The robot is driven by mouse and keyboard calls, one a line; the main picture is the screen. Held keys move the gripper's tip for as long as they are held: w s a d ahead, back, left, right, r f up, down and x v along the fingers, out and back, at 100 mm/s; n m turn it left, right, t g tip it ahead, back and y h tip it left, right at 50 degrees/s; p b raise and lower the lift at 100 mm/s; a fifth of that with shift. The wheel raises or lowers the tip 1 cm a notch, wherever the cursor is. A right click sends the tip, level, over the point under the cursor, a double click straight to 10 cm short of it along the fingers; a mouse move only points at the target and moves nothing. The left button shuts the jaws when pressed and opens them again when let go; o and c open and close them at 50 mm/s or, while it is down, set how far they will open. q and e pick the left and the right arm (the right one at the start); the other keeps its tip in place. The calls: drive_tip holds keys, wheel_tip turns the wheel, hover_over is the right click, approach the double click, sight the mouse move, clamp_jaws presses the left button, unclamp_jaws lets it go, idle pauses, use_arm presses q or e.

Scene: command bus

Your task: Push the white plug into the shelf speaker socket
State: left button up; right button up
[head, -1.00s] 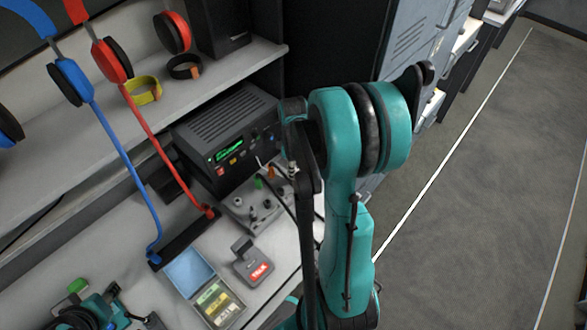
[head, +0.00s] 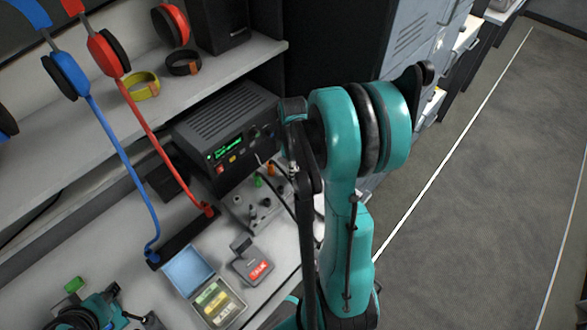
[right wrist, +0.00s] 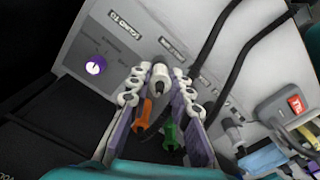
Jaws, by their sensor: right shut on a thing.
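My right gripper (right wrist: 160,92) has its two white-padded fingers on either side of the white plug (right wrist: 160,73), over the grey sloped socket panel (right wrist: 110,45). I cannot tell whether the plug's tip is in a socket, nor which label belongs to the shelf speaker socket. In the head view my right arm covers most of the right fingers, beside the panel (head: 235,212). An orange plug (right wrist: 147,112) and a green plug (right wrist: 170,137) stand close to the fingers. Teal parts at the lower left of the head view look like my left gripper (head: 95,315); its fingers are unclear.
A black radio unit (head: 228,130) stands behind the panel. Dark cables (right wrist: 262,45) run near the right fingers. A purple knob (right wrist: 96,66) is on the panel. A red-labelled TALK box (head: 252,266) and an open blue case (head: 188,270) lie in front. Headphones hang at left.

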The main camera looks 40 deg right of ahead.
drive_tip(key=shift+f, duration=0.3)
idle(0.5)
drive_tip(key=o, duration=1)
drive_tip(key=shift+r, duration=0.1)
drive_tip(key=shift+r+p, duration=2.85)
drive_tip(key=shift+r, duration=1.15)
